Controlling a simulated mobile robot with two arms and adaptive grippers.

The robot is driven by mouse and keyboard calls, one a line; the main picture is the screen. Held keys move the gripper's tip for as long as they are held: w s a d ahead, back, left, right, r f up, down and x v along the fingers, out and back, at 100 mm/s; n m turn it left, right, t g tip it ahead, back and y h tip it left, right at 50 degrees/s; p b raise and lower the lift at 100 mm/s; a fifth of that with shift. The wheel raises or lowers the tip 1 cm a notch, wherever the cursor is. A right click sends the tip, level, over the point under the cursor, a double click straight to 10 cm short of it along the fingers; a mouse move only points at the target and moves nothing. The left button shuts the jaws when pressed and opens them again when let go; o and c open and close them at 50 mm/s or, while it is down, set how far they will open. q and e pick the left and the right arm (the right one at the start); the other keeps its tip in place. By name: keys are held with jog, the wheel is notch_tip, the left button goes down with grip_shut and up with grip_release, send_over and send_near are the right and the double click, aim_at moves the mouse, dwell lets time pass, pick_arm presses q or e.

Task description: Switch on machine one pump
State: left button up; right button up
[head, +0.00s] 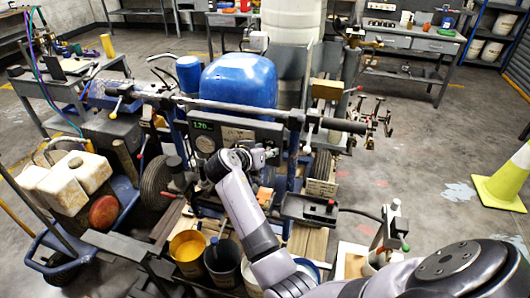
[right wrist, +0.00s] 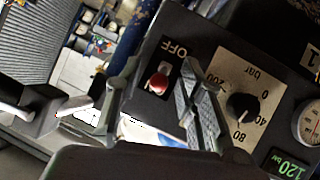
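The line striper (head: 238,80) with a blue tank stands in the middle of the head view. Its dark control panel (head: 232,132) faces me, with a small green display. In the right wrist view the panel has a red-tipped switch (right wrist: 158,83) beside the word OFF, and a black knob (right wrist: 242,107) on a bar scale. My right gripper (head: 262,158) is at the panel. In the right wrist view its fingers (right wrist: 160,95) are apart, on either side of the red switch in the picture. I cannot tell whether they touch it. My left gripper is not in view.
A gauge (right wrist: 309,122) and a green display reading 120 (right wrist: 289,165) are on the panel. Yellow (head: 188,250) and dark (head: 222,262) buckets stand below. A cart with white jugs (head: 75,175) is at left. Open floor lies at right, near a yellow-green cone (head: 505,182).

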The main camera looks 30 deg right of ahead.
jog(key=shift+r, duration=0.15)
notch_tip(320, 180, up, 10)
jog(key=shift+f, duration=0.15)
jog(key=shift+f, duration=0.1)
dwell(0.7)
